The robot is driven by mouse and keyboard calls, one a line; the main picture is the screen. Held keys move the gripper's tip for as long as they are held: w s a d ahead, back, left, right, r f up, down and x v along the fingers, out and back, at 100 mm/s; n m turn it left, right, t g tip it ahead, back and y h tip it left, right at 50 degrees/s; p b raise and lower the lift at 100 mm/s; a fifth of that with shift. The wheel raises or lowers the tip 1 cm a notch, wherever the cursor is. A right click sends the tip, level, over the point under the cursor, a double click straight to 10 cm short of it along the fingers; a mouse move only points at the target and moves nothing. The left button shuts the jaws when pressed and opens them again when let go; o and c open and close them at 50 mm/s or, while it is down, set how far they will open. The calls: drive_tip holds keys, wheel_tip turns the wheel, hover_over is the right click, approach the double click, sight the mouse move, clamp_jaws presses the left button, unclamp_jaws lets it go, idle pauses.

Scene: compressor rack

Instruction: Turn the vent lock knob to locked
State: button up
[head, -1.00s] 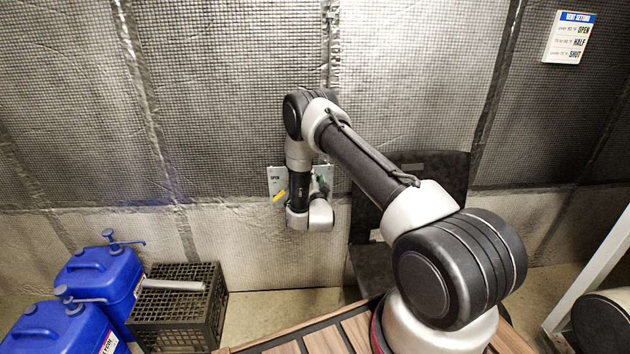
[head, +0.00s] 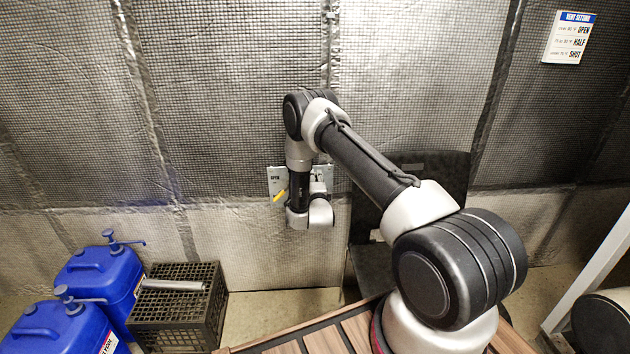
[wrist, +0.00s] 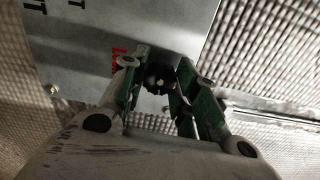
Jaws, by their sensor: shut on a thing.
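The vent lock knob (wrist: 158,82) is small and dark and shows in the wrist view between the fingers of my gripper (wrist: 156,68). My gripper is shut on it, with a green-padded finger on each side. The knob sits by a grey panel (wrist: 165,25) with red lettering (wrist: 119,57), partly covered by the left finger. The knob's pointer and exact angle cannot be made out. In the head view the panel (head: 273,181), marked OPEN, shows at the wall with a yellow lever (head: 279,196); my wrist hides the knob there.
A VENT SETTING sign (head: 569,37) hangs on the quilted wall at the upper right. Blue jugs (head: 95,275) and a black crate (head: 178,322) stand on the floor at the lower left. A dark chair-like object (head: 440,172) is behind my arm.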

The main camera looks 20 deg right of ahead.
drive_tip(key=shift+m, duration=0.6)
drive_tip(key=shift+f, duration=0.1)
drive_tip(key=o, duration=1)
drive_tip(key=shift+o, duration=0.2)
drive_tip(key=shift+s, duration=0.1)
drive_tip(key=v, duration=1.2)
